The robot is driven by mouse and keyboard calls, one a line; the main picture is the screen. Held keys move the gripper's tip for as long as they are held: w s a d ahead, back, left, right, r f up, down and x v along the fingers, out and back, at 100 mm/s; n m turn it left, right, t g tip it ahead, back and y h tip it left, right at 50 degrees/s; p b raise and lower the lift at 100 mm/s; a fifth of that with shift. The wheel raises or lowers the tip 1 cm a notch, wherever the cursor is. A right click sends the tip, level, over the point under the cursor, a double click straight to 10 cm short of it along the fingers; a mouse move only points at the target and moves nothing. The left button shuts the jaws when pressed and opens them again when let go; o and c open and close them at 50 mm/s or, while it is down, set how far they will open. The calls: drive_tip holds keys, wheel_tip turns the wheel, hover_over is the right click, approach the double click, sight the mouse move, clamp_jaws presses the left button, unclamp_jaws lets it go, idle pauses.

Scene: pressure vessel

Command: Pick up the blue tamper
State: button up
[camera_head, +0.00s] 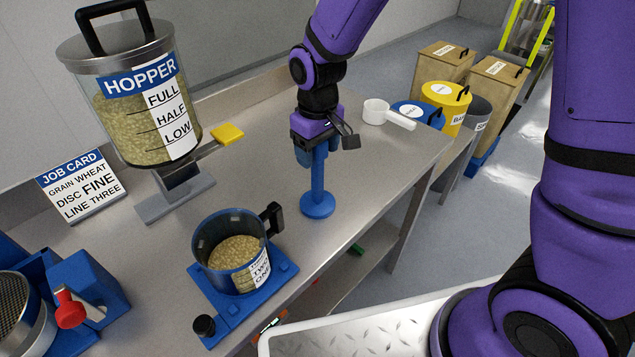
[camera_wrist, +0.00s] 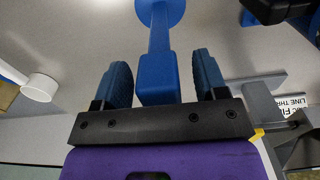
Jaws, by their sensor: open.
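The blue tamper (camera_head: 317,190) stands upright on the metal bench in the head view, with its round base (camera_head: 317,205) down on the surface. My gripper (camera_head: 326,148) is at the top of the tamper, pointing down. In the wrist view the tamper's square blue handle (camera_wrist: 157,75) lies between the two dark blue finger pads of my gripper (camera_wrist: 162,80). The pads stand apart from the handle with a gap on both sides. My gripper is open and holds nothing.
A dark pot of grain (camera_head: 232,250) on a blue scale stands front left of the tamper. A hopper (camera_head: 135,95) and job card (camera_head: 82,187) are further left. A white scoop (camera_head: 385,113) lies behind right. The bench's front edge is close to the tamper's right.

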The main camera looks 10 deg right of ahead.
drive_tip(key=shift+f, duration=0.4)
clamp_jaws()
drive_tip(key=shift+r, duration=0.15)
